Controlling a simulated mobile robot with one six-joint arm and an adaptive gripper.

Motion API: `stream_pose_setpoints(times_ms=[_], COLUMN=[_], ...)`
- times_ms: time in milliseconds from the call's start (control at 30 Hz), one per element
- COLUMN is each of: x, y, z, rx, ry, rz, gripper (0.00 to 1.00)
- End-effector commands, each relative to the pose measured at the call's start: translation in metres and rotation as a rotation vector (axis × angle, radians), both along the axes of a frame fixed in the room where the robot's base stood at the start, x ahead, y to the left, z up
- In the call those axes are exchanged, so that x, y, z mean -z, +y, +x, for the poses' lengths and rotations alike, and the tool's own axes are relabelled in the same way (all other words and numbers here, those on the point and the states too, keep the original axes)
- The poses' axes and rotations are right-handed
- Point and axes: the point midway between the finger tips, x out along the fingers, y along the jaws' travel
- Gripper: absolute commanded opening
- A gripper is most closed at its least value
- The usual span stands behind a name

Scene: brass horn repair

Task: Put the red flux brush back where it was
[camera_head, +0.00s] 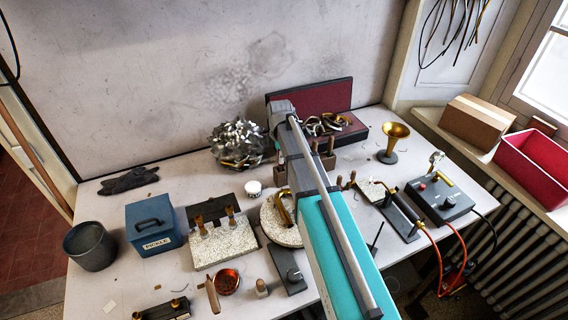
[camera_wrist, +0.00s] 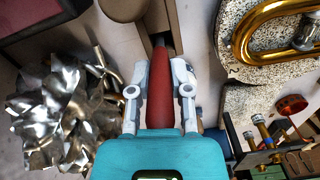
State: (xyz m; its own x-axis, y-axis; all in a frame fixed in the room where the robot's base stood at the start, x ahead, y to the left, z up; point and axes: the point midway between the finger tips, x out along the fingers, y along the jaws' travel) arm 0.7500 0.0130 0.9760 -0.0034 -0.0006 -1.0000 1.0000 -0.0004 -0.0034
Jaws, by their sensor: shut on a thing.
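The red flux brush (camera_wrist: 160,98) is between the fingers of my gripper (camera_wrist: 160,72) in the wrist view. Its red tapered handle lies along the gripper, and its narrow dark end points to the top of the picture, at a brown wooden block (camera_wrist: 187,22). I cannot tell whether that end is inside the block or only above it. In the head view my arm reaches over the bench to the back, and the brush and fingertips are hidden behind it. A brown block (camera_head: 279,174) shows beside the arm there.
Shiny metal scraps (camera_head: 237,143) stand left of the arm; they also show in the wrist view (camera_wrist: 55,115). A brass horn piece (camera_wrist: 275,30) lies on a speckled slab at right. A dark red case (camera_head: 318,97) is behind.

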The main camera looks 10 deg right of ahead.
Motion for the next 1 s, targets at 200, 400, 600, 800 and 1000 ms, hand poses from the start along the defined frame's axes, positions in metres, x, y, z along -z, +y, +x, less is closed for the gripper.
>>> stream_pose_setpoints(times_ms=[200, 400, 600, 800, 1000], x=[0.021, 0.027, 0.026, 0.028, 0.029], y=[0.000, 0.000, 0.001, 0.001, 0.001], z=[0.000, 0.000, 0.000, 0.000, 0.000], rx=[0.000, -0.001, -0.001, -0.001, -0.001], ry=[0.000, 0.000, 0.000, 0.000, 0.000], rz=[0.000, 0.000, 0.000, 0.000, 0.000], gripper=[0.00, 0.00, 0.00, 0.00, 0.48])
